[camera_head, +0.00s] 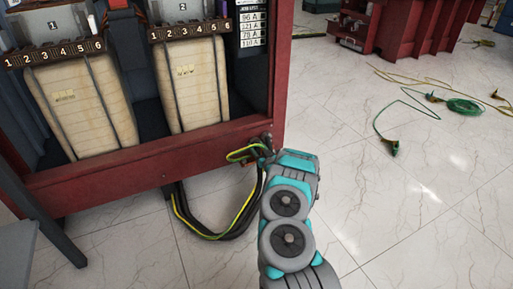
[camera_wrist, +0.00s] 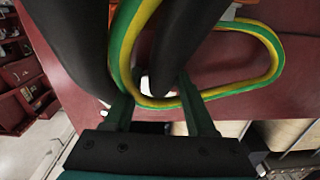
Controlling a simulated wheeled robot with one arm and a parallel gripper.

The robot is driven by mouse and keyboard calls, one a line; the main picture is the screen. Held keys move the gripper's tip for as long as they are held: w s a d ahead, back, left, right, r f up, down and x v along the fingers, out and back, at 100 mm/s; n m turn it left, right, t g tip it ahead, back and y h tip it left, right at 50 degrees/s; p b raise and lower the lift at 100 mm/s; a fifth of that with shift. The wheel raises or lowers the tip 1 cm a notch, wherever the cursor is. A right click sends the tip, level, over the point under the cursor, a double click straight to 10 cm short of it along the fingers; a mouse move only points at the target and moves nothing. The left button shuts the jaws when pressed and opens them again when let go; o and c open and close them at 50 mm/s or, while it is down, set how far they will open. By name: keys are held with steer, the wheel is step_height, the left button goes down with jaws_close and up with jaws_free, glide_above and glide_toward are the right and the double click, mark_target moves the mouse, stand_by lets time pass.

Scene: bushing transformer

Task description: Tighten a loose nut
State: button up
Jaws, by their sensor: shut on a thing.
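My gripper (camera_wrist: 155,88) reaches to the lower right corner of the red transformer frame (camera_head: 150,160). In the wrist view its two dark green fingers stand apart, on either side of a small pale spot behind a cable. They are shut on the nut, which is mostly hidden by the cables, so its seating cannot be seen. A yellow-green cable (camera_wrist: 232,90) loops across the fingers. Thick black cables (camera_wrist: 185,40) pass close by them. In the head view my wrist hides the fingertips.
Two wrapped transformer coils (camera_head: 80,105) stand inside the frame. Black cables (camera_head: 235,228) hang below the corner to the floor. A green cable (camera_head: 405,108) with clamps lies on the tiles at right. A red cabinet (camera_head: 400,25) stands behind. The floor between is clear.

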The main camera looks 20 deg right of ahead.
steer(key=shift+c, duration=0.5)
steer(key=shift+f+m, duration=0.1)
steer(key=shift+m, duration=0.3)
steer(key=shift+m+b, duration=0.35)
steer(key=shift+m, duration=0.55)
steer(key=m, duration=0.5)
steer(key=shift+a, duration=0.35)
steer(key=m, duration=0.5)
steer(key=shift+a+r, duration=0.1)
steer(key=shift+r, duration=0.25)
steer(key=shift+r+m+p, duration=0.2)
steer(key=shift+m+p, duration=0.4)
steer(key=shift+m, duration=1.2)
